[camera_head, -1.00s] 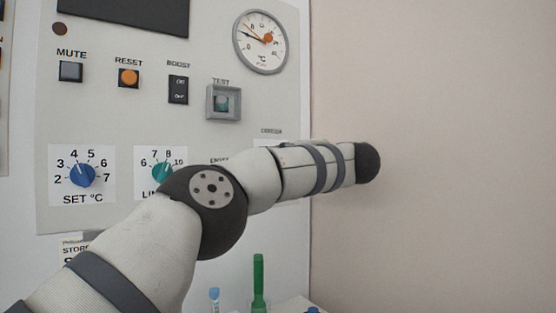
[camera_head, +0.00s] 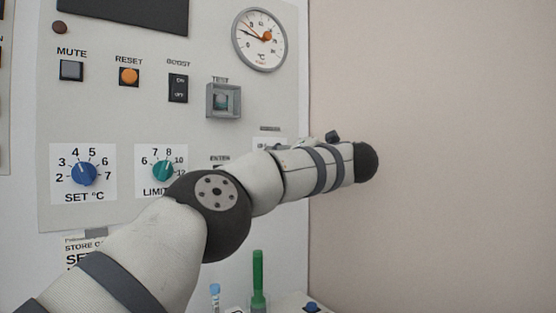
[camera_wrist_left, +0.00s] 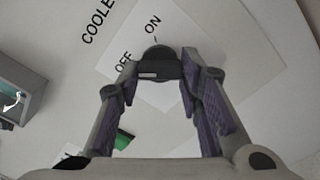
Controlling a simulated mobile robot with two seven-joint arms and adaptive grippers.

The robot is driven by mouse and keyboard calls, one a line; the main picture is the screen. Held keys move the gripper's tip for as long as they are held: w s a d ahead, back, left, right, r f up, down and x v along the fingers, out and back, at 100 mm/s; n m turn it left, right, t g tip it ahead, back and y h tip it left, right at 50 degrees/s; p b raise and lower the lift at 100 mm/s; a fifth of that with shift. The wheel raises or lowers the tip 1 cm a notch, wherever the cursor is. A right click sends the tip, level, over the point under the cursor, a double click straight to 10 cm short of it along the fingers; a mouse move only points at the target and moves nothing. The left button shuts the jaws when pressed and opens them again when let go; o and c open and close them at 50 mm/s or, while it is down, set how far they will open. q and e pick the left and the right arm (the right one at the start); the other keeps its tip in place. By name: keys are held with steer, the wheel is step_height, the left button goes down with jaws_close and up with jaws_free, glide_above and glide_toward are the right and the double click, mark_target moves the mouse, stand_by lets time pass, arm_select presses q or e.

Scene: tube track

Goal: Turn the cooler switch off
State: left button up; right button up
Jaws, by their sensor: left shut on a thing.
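The cooler switch (camera_wrist_left: 160,53) is a dark round knob in the left wrist view, on a white plate marked ON and OFF. Part of a "COOLE" label shows beside it. My left gripper (camera_wrist_left: 160,70) has its two purple-padded fingers on either side of the knob, shut on it. Which mark the knob points at I cannot tell for sure. In the head view my left arm reaches across the panel's lower right and hides the switch and the fingers. My right gripper is in neither view.
The grey panel (camera_head: 140,120) carries a gauge (camera_head: 259,41), a covered TEST button (camera_head: 223,100), a BOOST rocker (camera_head: 178,88), and blue (camera_head: 83,173) and green (camera_head: 162,170) dials. A green tube (camera_head: 258,278) stands below the arm. The wall to the right is bare.

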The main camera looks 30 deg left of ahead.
arm_select(q)
steer(key=shift+r, duration=0.1)
stand_by(0.4)
steer(key=o, duration=1.2)
steer(key=shift+c, duration=0.2)
steer(key=shift+d, duration=0.1)
steer(key=v, duration=1.2)
